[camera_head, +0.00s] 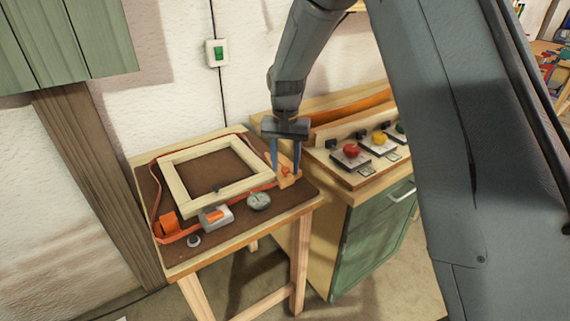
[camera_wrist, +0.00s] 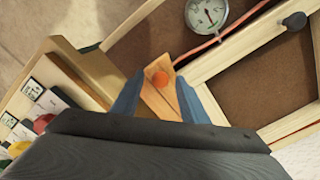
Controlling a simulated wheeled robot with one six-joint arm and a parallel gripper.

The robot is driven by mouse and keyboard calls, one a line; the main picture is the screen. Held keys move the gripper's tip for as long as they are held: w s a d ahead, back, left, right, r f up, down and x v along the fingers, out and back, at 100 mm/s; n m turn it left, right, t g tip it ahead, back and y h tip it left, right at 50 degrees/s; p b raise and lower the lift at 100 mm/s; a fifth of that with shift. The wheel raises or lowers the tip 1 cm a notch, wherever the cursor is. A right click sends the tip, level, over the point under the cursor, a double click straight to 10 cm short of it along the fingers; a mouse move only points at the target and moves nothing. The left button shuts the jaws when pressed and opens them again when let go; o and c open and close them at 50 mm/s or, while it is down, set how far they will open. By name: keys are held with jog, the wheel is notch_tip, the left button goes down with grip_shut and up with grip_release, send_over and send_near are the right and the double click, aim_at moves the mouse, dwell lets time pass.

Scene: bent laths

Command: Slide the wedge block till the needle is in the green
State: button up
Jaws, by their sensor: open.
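The wooden block with a round orange knob, which looks like the wedge block (camera_head: 288,182), lies at the right edge of the brown work board. It also shows in the wrist view (camera_wrist: 156,98). My gripper (camera_head: 285,169) is open, with one finger on each side of the block; I cannot tell whether they touch it. Both fingers also show in the wrist view (camera_wrist: 158,78). The round dial (camera_head: 259,200) lies left of the block. In the wrist view the dial (camera_wrist: 207,14) is cut by the top edge, and its needle's zone is too small to read surely.
An orange strap (camera_head: 154,190) runs around a pale wooden frame (camera_head: 180,183) on the table. A grey buckle-like block (camera_head: 215,217) lies in front of the frame. A green cabinet (camera_head: 372,240) with coloured buttons on top stands close on the right.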

notch_tip(320, 180, up, 8)
jog(key=shift+f+b, duration=0.1)
jog(key=shift+b, duration=0.9)
jog(key=shift+s+d, duration=0.1)
jog(key=s+d+f+n, duration=0.1)
jog(key=s+d, duration=0.3)
jog(key=s, duration=0.4)
jog(key=s+d+f+n, duration=0.1)
jog(key=s+d+f, duration=0.1)
jog(key=s+d, duration=0.3)
jog(key=s+d+f+n+t, duration=0.1)
jog(key=s+d, duration=0.3)
jog(key=s, duration=0.9)
jog(key=shift+d+f, duration=0.15)
jog(key=shift+f, duration=0.4)
jog(key=shift+w, duration=0.1)
